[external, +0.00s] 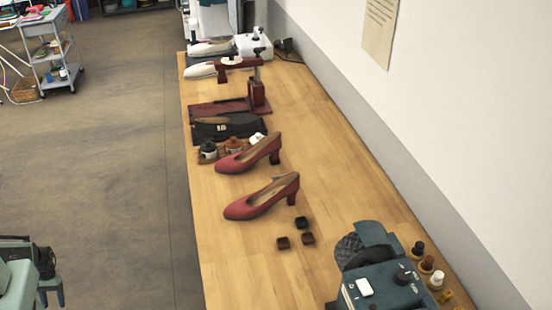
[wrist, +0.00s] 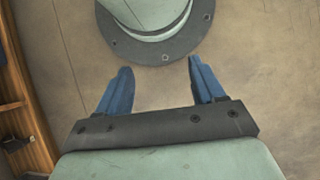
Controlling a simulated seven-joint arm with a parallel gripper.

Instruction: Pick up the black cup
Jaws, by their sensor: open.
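A small black cup-like piece (external: 301,223) sits on the wooden bench in the external view, beside two small dark brown pieces (external: 283,243) of similar shape. It is small in the picture, so I cannot make out its inside. My gripper (external: 52,298) is at the lower left of the external view, over the floor and well away from the bench top. In the wrist view my gripper (wrist: 160,78) has its two blue fingers apart with nothing between them. The black piece does not show in the wrist view.
The bench (external: 232,265) runs along the wall. Red shoes (external: 262,197) stand just behind the small pieces. A teal machine (external: 375,280) stands to their right at the front, near several small bottles (external: 427,264). Bare bench lies to their left.

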